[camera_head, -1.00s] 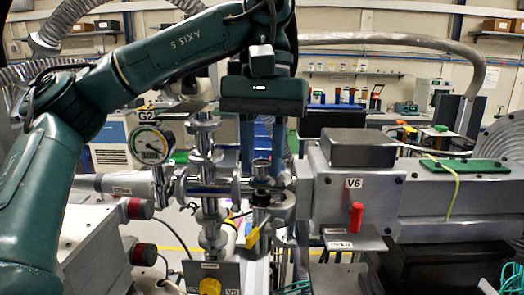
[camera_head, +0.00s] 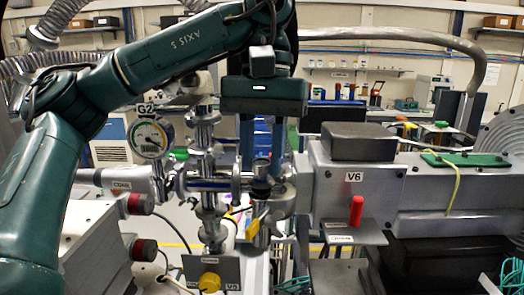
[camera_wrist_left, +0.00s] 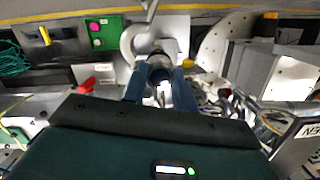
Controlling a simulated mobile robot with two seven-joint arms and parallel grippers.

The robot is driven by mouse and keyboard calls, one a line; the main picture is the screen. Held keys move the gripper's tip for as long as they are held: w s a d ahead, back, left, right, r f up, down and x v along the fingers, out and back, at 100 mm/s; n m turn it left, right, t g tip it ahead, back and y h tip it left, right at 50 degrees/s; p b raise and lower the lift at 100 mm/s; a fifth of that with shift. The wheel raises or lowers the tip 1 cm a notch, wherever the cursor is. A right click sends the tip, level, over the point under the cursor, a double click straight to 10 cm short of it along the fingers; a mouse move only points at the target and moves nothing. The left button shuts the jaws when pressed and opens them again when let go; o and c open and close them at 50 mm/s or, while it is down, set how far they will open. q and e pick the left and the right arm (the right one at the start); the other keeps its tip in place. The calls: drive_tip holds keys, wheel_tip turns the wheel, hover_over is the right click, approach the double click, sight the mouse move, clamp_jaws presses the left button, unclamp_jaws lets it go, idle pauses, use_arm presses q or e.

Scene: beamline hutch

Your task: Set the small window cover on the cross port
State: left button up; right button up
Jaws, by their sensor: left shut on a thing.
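My left gripper (camera_head: 262,168) reaches down from above with its two blue fingers over the cross port (camera_head: 262,188), at the right end of the steel cross piping. It is shut on the small window cover (camera_head: 261,170), a small round metal and dark piece between the fingertips. The cover is right above the dark port opening; I cannot tell whether they touch. In the left wrist view the fingers (camera_wrist_left: 160,95) flank a round metal piece (camera_wrist_left: 158,72); the port's rim is mostly hidden there. My right gripper does not show.
A dial gauge (camera_head: 149,138) stands left of the cross. A grey valve box V6 (camera_head: 353,190) with a red handle (camera_head: 356,212) is close on the right. A yellow tag (camera_head: 253,228) hangs below the port. A V5 plate with a yellow knob (camera_head: 210,282) is lower left.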

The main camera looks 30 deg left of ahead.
use_arm(q)
drive_tip(key=o, duration=1)
drive_tip(key=shift+o, duration=0.2)
drive_tip(key=shift+r, duration=0.2)
drive_tip(key=r, duration=0.2)
drive_tip(key=p, duration=0.1)
drive_tip(key=shift+w+r, duration=0.25)
drive_tip(key=shift+r, duration=0.15)
wheel_tip(320, 180, up, 10)
drive_tip(key=w, duration=0.1)
drive_tip(key=shift+w+a, duration=0.2)
drive_tip(key=shift+a, duration=0.05)
drive_tip(key=shift+f, duration=0.1)
